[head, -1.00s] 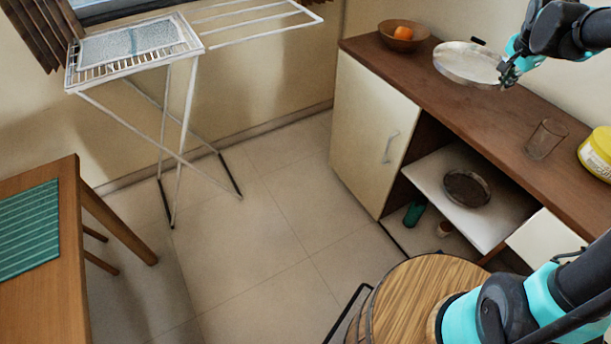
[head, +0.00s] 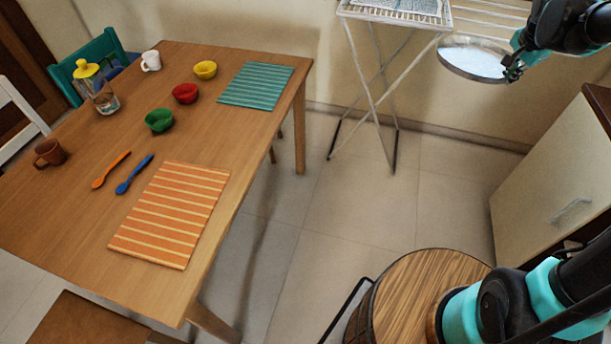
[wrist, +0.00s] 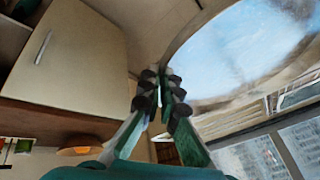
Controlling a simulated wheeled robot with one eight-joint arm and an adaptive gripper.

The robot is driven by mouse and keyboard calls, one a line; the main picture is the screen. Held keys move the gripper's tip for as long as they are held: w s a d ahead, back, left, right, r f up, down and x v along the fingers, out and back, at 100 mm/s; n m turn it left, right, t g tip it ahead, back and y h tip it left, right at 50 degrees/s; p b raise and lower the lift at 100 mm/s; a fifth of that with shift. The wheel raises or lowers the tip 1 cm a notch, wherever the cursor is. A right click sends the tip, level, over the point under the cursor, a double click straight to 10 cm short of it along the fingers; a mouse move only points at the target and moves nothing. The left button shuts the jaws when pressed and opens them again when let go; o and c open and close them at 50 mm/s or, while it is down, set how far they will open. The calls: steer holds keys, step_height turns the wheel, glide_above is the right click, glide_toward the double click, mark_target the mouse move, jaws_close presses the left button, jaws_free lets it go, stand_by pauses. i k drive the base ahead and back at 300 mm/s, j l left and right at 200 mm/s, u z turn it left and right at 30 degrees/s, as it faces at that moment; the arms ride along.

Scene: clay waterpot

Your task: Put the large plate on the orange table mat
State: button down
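The large plate (head: 468,62), round and silvery-white, is held in the air at the upper right of the head view. My gripper (head: 513,68) is shut on its right rim. In the wrist view the plate (wrist: 240,55) fills the upper right and its edge runs to the closed fingers (wrist: 163,85). The orange table mat (head: 170,215), with pale stripes, lies flat near the front right edge of the wooden table (head: 80,210). Nothing lies on the mat. The plate is far to the right of it, beyond the table.
A green mat (head: 256,86), several bowls, cups and a glass jar (head: 106,100) stand farther back on the table. An orange spoon (head: 111,170) and a blue spoon (head: 134,175) lie left of the orange mat. A drying rack (head: 385,90) stands behind open floor; a cabinet (head: 550,170) is at right.

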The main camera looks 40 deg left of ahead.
mark_target(173, 206)
steer(key=k+u, duration=0.45)
steer(key=k+j+u, duration=0.1)
steer(key=k+u, duration=0.15)
steer(key=u, duration=0.2)
steer(key=k+j+u, duration=0.2)
steer(key=k+u, duration=0.25)
steer(key=k+j, duration=0.3)
steer(key=j, duration=0.15)
